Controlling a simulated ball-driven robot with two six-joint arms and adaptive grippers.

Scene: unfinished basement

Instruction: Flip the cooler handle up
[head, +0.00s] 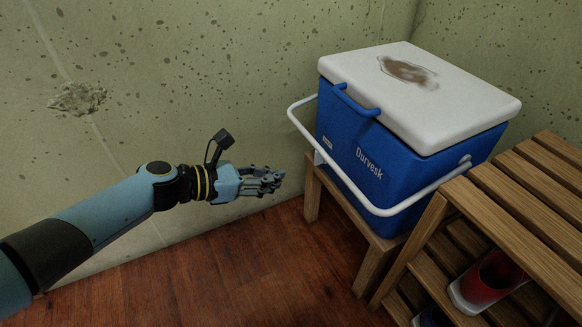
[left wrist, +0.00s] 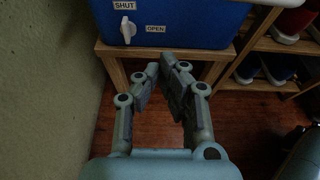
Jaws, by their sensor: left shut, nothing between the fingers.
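The blue cooler (head: 350,150) with a white lid (head: 420,95) sits on a wooden stand (head: 375,262). Its white handle (head: 430,190) is down, slanting out around the front of the body below the lid. In the left wrist view the cooler's side (left wrist: 185,22) shows a white knob (left wrist: 127,30) between SHUT and OPEN labels; the handle is not seen there. My left gripper (head: 279,180) is shut and empty, left of the cooler and apart from the handle. Its fingers also show in the left wrist view (left wrist: 167,75), below the cooler. My right gripper is not in view.
A slatted wooden rack (head: 535,185) stands close on the right, with shoes (head: 490,280) on its lower shelves. A speckled wall (head: 200,80) runs behind my left arm and the cooler. The reddish wooden floor (head: 250,270) in front of the stand is clear.

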